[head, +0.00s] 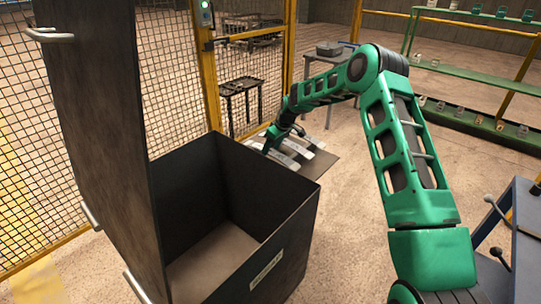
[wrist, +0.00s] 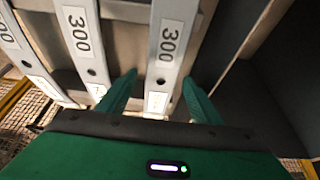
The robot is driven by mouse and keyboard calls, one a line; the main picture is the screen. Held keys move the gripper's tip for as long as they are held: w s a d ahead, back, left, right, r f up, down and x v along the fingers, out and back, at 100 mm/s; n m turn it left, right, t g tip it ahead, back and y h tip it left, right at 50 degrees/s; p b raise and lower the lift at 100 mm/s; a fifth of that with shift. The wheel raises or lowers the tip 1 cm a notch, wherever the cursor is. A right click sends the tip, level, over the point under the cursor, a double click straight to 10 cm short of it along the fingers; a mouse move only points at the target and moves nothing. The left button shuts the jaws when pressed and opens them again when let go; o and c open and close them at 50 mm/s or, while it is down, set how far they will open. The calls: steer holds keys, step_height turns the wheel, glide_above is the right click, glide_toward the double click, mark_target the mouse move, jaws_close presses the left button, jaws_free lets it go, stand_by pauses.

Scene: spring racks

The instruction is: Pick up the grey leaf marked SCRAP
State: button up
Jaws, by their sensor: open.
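Several flat grey leaves lie side by side in the wrist view, including a left leaf (wrist: 20,45), a middle leaf (wrist: 86,50) and a right leaf (wrist: 168,55). Each has a white label reading 300, a dark hole and a smaller label near its lower end. I cannot read SCRAP on any of them. My gripper (wrist: 162,82) is open and empty, with one green finger on each side of the right leaf in the picture; I cannot tell its height above it. In the head view my gripper (head: 271,143) is at the leaves (head: 300,147), partly hiding them.
A dark open bin (head: 290,238) stands in front of the leaves, its lid (head: 105,110) upright on the left. A mesh fence (head: 172,75) with yellow posts stands behind. A blue cabinet (head: 527,235) is at the right, green shelves (head: 470,75) at the back right. Open floor lies between.

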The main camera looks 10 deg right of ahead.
jaws_close()
steer(key=shift+r, duration=0.1)
steer(key=shift+r, duration=0.1)
